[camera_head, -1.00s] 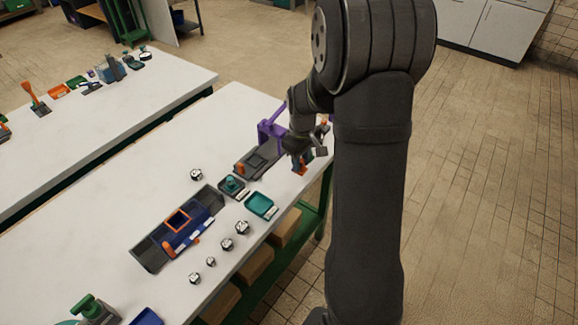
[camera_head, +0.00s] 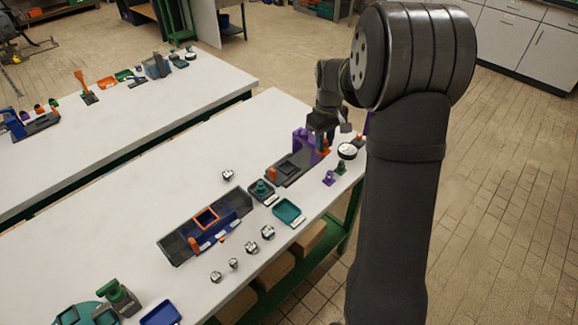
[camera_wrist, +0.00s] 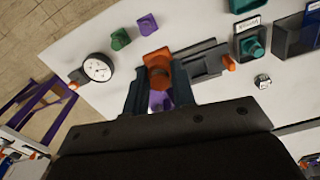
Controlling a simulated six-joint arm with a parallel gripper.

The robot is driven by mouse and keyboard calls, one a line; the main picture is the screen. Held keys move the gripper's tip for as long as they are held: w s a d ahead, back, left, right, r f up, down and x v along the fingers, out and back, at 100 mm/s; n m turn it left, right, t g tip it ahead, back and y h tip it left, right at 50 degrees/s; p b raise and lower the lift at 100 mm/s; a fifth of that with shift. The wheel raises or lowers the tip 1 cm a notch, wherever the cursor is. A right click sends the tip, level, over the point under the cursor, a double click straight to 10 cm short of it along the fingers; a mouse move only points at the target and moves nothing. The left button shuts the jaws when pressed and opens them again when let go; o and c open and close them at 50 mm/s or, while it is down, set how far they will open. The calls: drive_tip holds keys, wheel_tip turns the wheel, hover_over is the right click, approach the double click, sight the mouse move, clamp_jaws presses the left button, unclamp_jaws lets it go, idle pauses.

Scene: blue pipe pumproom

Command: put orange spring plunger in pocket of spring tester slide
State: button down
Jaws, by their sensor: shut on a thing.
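The orange spring plunger (camera_wrist: 157,62) is between the two dark fingers of my gripper (camera_wrist: 157,82) in the wrist view. In the head view the plunger (camera_head: 323,147) shows as a bit of orange below my gripper (camera_head: 322,127), beside the purple post (camera_head: 305,142) of the spring tester. My gripper is shut on it. The grey tester slide (camera_wrist: 198,58) lies to the right in the wrist view, with an orange knob at its end; it also shows in the head view (camera_head: 290,166). Part of the purple post (camera_wrist: 160,101) shows between my fingers. The slide's pocket is not clear.
A dial gauge (camera_head: 347,151), a green piece (camera_head: 341,167) and a purple piece (camera_head: 328,177) stand right of the tester. A teal tray (camera_head: 289,212) and a blue and grey fixture (camera_head: 207,226) lie nearer. The table's middle left is clear.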

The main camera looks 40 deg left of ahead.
drive_tip(key=s+a+f, duration=0.1)
drive_tip(key=a+f, duration=0.1)
drive_tip(key=a, duration=0.1)
drive_tip(key=s+a+f, duration=0.2)
drive_tip(key=a, duration=0.2)
drive_tip(key=s+a+f, duration=0.1)
drive_tip(key=a+f, duration=0.1)
drive_tip(key=a, duration=0.1)
drive_tip(key=shift+s+a+f, duration=0.25)
drive_tip(key=shift+s+f, duration=0.1)
drive_tip(key=shift+f, duration=2)
drive_tip(key=shift+f, duration=0.1)
drive_tip(key=c, duration=1.2)
unclamp_jaws()
wheel_tip(320, 180, up, 12)
